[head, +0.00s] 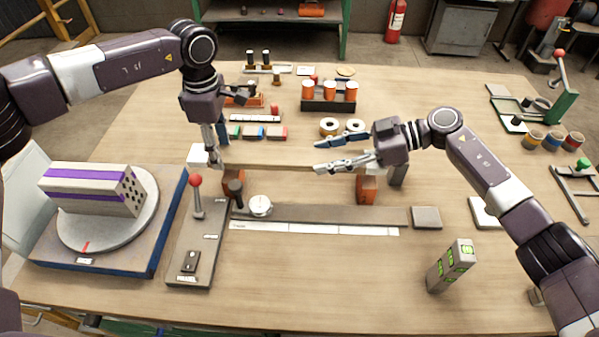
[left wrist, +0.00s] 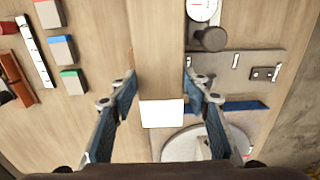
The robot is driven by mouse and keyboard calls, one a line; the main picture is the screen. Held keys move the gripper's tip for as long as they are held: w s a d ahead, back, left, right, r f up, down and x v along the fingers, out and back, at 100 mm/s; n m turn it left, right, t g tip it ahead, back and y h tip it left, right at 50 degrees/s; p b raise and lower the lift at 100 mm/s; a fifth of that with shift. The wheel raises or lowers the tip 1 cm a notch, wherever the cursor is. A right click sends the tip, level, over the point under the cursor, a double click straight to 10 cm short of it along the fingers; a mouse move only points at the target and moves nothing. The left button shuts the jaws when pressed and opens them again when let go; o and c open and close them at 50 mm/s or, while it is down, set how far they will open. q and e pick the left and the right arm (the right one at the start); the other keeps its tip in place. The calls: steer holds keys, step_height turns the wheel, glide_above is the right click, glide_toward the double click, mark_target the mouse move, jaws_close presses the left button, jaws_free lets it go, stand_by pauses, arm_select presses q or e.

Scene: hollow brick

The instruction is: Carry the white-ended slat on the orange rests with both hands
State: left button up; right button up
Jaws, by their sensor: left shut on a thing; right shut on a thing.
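The white-ended slat (head: 285,168) is a long wooden bar running left to right across the table. Its white left end (head: 198,156) also shows in the left wrist view (left wrist: 162,114). My left gripper (head: 217,152) is shut on the slat near that end, with one finger on each side in the left wrist view (left wrist: 160,85). My right gripper (head: 320,157) is shut on the slat toward its right part; its grip is partly hidden. The left orange rest (head: 234,183) and right orange rest (head: 367,188) stand under the slat. I cannot tell whether the slat touches them.
A lever plate (head: 195,250) and turntable with a striped hollow brick (head: 95,190) stand left. A dial gauge (head: 261,205) and long grey bar (head: 330,214) lie in front. Coloured blocks (head: 258,132), tape rolls (head: 329,126) and orange-topped cans (head: 330,92) stand behind.

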mark_target(226, 171)
arm_select(q)
steer(key=shift+f, duration=0.15)
arm_select(e)
steer(key=shift+f, duration=0.1)
